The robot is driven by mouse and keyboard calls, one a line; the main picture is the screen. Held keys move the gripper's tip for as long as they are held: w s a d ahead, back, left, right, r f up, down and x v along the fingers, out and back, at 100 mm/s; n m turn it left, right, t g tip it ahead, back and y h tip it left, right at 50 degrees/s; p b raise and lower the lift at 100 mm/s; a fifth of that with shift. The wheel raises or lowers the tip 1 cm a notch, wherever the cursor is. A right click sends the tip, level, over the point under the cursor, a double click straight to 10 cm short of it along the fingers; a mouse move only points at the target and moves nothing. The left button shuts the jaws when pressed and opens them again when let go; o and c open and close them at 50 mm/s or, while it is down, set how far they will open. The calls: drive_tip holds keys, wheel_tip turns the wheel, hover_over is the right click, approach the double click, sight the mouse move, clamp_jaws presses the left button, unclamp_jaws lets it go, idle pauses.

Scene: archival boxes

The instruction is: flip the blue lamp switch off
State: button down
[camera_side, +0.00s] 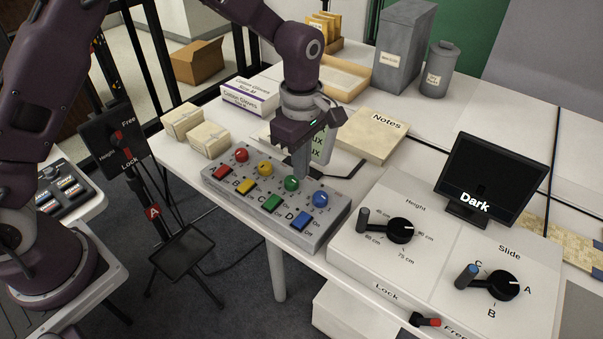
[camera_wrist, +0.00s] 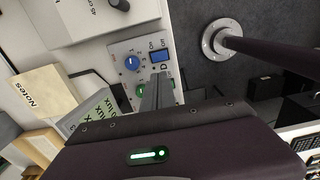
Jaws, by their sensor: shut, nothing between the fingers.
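The blue switch (camera_side: 302,219) is a square rocker at the right end of a grey switch box (camera_side: 338,225), next to the letter D. It also shows in the wrist view (camera_wrist: 160,56). I cannot tell which way it is tilted. A round blue knob (camera_side: 320,199) sits behind it, also seen in the wrist view (camera_wrist: 132,63). My gripper (camera_side: 302,174) is shut and empty, pointing down above the box near the green knob (camera_side: 291,184), left of the blue switch. In the wrist view, the closed fingers (camera_wrist: 157,95) cover part of the green controls and stop short of the blue switch.
Red (camera_side: 222,172), yellow (camera_side: 244,186) and green (camera_side: 272,204) switches line the same box. A dial console (camera_side: 440,245) stands close on the right. A monitor (camera_side: 497,172) reads "Dark". A Notes box (camera_side: 375,135) and a small display (camera_side: 322,146) stand behind the gripper.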

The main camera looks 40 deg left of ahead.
sight(305, 216)
drive_tip(key=shift+w, duration=0.1)
drive_tip(key=shift+w+f, duration=0.1)
drive_tip(key=shift+w, duration=0.55)
wheel_tip(305, 216, down, 14)
idle(0.4)
drive_tip(key=shift+f, duration=0.2)
